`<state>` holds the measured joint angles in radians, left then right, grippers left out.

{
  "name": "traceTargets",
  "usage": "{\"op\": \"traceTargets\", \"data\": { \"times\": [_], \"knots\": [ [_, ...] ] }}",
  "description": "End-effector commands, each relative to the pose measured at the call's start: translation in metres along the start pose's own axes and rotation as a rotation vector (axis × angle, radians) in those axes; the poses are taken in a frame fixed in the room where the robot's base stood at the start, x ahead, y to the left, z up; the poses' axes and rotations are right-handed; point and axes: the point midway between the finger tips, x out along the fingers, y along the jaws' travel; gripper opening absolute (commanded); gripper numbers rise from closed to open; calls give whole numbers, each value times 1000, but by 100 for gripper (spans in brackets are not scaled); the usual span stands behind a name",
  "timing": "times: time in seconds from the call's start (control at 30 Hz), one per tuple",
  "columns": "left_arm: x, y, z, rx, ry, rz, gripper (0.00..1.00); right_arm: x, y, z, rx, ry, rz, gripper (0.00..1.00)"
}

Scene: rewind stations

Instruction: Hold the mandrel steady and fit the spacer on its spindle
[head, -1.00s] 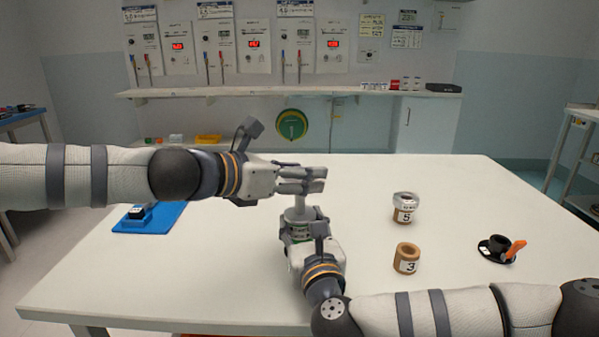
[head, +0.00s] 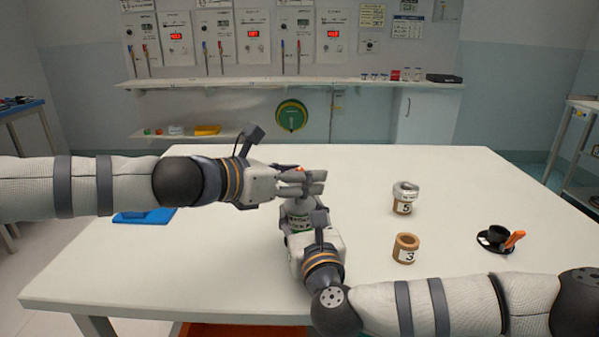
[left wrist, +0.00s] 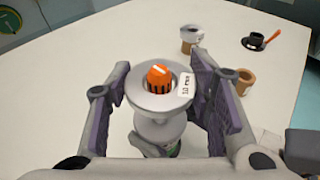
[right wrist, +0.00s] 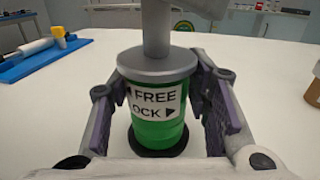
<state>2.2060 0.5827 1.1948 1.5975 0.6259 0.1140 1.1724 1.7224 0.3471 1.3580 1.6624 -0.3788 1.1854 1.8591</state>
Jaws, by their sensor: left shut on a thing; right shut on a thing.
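The mandrel has a green body (right wrist: 158,115) with a FREE/LOCK label, a grey flange (right wrist: 158,66) and a grey spindle (right wrist: 156,35), and stands upright. My right gripper (head: 300,218) is shut around its green body. My left gripper (head: 318,183) is shut on the spacer (left wrist: 138,97), a pale grey ring with a small white tag. The spindle's orange tip (left wrist: 158,78) shows inside the ring's hole, and above my left fingers in the head view (head: 300,169). The ring is high on the spindle, apart from the flange; any contact inside the hole is hidden.
On the right stand a brown roll marked 3 (head: 405,249), a roll marked 5 with a grey ring on top (head: 404,207), and a black dish (head: 487,239) with a cup and orange piece. A blue stand (head: 150,216) is at left, partly behind my arm. The back right is clear.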

Motion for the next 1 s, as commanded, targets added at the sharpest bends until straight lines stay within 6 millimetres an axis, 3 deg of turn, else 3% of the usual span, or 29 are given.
{"op": "traceTargets", "data": {
  "times": [1.0],
  "knots": [
    [8, 1, -26, -1, 1, 1, 20, 0, -1, -2, -2, 4, -1, 8]
  ]
}}
